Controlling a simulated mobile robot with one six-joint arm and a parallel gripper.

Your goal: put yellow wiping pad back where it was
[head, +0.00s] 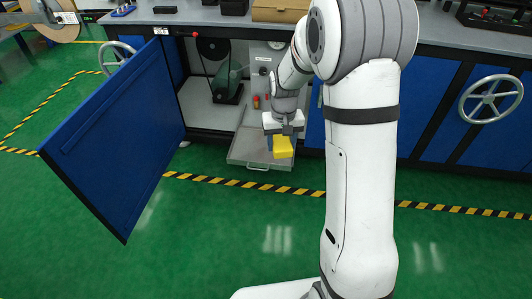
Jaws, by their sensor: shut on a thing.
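The yellow wiping pad (284,147) is at the end of my arm in the head view. My gripper (283,135) is shut on it and points down. The pad is over the right part of a pulled-out grey tray (246,159) at the foot of an open cabinet. I cannot tell whether the pad touches the tray or is held above it. The gripper's wrist hides part of the cabinet opening, and the fingers are small in this view.
A blue cabinet door (117,137) stands wide open on the left. Handwheels (491,98) sit on the blue fronts. A grey worktop (460,30) runs above. The green floor in front is clear, with yellow-black tape.

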